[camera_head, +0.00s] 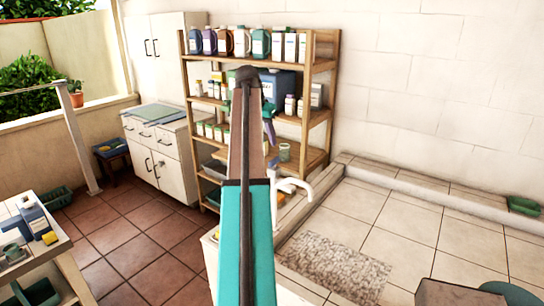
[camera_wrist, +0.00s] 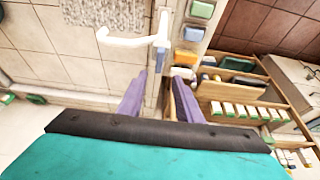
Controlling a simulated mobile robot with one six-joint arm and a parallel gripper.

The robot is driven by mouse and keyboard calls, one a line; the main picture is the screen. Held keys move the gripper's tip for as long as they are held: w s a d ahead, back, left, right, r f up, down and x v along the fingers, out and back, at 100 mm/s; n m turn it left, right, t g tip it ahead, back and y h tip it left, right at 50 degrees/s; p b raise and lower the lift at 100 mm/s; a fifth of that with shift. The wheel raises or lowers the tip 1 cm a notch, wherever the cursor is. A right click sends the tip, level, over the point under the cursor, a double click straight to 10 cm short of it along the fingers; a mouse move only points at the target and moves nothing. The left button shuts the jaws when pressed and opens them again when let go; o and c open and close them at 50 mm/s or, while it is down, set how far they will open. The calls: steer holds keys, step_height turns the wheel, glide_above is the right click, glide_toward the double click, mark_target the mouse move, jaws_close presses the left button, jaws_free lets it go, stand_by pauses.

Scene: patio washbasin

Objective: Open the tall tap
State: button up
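In the wrist view the tap (camera_wrist: 128,41) shows at the upper middle, beyond the fingertips. My gripper (camera_wrist: 160,77) has two purple fingers spread apart with nothing held between them. In the head view my gripper (camera_head: 269,127) is partly hidden by my arm, above and left of the tap. I cannot tell the tap's handle position.
A wooden shelf (camera_head: 320,67) with several bottles and boxes stands behind my gripper. A textured mat (camera_head: 335,268) lies on the pale tiles. A white cabinet (camera_head: 157,165) is at the left back. A side table (camera_head: 62,245) stands at the lower left.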

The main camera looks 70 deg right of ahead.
mark_target(274, 159)
steer(key=shift+p+x, duration=1.6)
steer(key=shift+x, duration=3.55)
